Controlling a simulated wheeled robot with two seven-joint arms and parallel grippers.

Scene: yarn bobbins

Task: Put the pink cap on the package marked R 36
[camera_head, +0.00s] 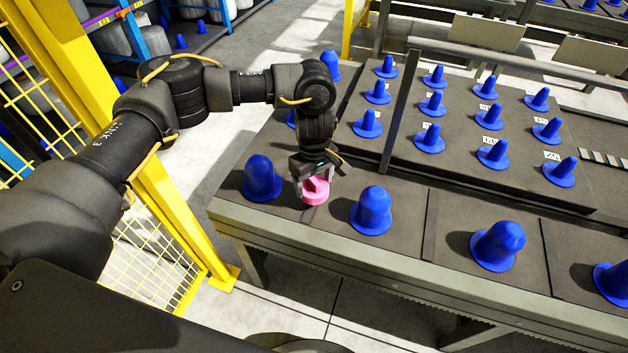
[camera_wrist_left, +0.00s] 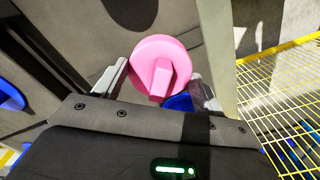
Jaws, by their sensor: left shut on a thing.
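The pink cap (camera_head: 315,196) is a round disc with a raised grip bar on top. My left gripper (camera_head: 311,182) points down and is shut on this bar. In the left wrist view, the cap (camera_wrist_left: 173,52) sits between the two fingers (camera_wrist_left: 158,84), with part of a blue thing (camera_wrist_left: 178,102) showing past its edge. In the head view, the cap is at the front row of the table, between a blue bobbin package (camera_head: 262,178) on its left and another (camera_head: 371,211) on its right. I cannot read R 36 on any label. My right gripper is out of view.
More blue packages (camera_head: 497,246) stand along the front of the dark table (camera_head: 330,248). Behind, several blue cones (camera_head: 428,138) with small white labels stand on a raised panel. A yellow fence post (camera_head: 165,190) rises left of the table. A rail (camera_head: 399,105) runs across the panel.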

